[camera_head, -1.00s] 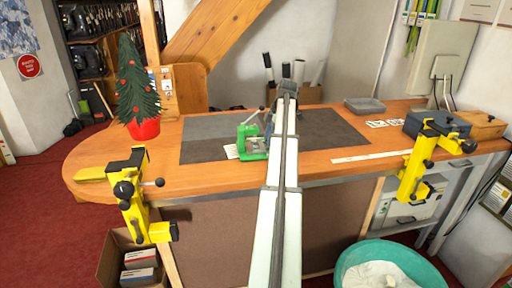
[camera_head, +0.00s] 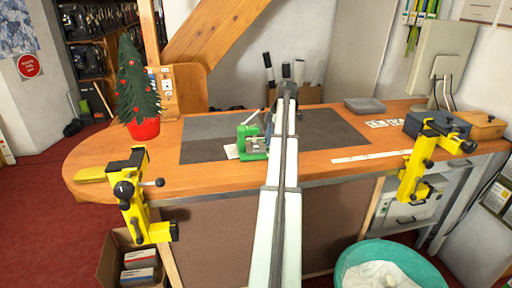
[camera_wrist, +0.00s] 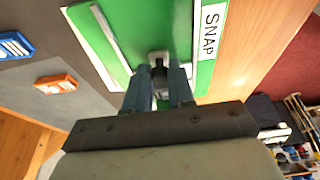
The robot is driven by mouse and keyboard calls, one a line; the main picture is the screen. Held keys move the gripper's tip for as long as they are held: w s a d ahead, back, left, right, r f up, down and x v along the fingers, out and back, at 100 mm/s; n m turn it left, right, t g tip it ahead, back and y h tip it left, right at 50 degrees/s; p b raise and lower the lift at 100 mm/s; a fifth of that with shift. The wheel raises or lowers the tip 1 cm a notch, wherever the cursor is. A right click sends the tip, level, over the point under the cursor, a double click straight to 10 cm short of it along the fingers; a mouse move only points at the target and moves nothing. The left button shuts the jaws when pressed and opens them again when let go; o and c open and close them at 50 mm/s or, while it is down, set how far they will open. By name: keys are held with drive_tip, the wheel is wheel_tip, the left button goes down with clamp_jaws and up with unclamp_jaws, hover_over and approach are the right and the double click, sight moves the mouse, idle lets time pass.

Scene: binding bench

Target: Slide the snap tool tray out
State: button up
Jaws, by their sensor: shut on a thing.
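The green snap tool (camera_head: 252,145) stands on the dark mat, left of my arm in the head view. A pale lever (camera_head: 250,117) slants up from it. In the wrist view its green body (camera_wrist: 130,25) fills the top middle, with a white SNAP label (camera_wrist: 211,30). My gripper (camera_wrist: 159,88) is shut on a small dark knob (camera_wrist: 158,70) in front of a grey metal part at the tool's edge. I cannot tell the tray's outline or how far out it is. In the head view my arm hides the fingers.
The dark mat (camera_head: 205,150) covers the bench middle. Yellow clamps (camera_head: 142,195) stand at the front left and right (camera_head: 418,165). A small potted tree (camera_head: 139,95) is at left. A white ruler strip (camera_head: 365,157) lies at right. Blue (camera_wrist: 14,45) and orange (camera_wrist: 57,83) items show.

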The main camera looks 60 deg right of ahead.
drive_tip(key=shift+s+d, duration=0.1)
drive_tip(key=shift+d, duration=0.05)
drive_tip(key=shift+s+d, duration=2.5)
drive_tip(key=o, duration=0.5)
drive_tip(key=shift+r, duration=4.95)
